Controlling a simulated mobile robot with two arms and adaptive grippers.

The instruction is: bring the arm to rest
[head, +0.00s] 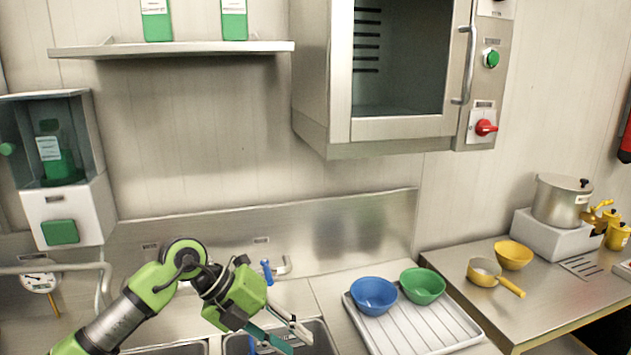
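My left arm reaches in from the lower left, lime green and grey. Its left gripper (297,342) hangs over the sink, pointing down and to the right. Its two fingers, one teal and one pale grey, stand apart, and I see nothing held between them. My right gripper is not in view.
The sink (322,334) lies under the gripper, with a blue-handled tap (267,272) behind. A ribbed drainboard (415,325) holds a blue bowl (374,296) and a green bowl (423,286). At right are a yellow pan (484,271), a yellow bowl (513,255) and a steel pot (560,203).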

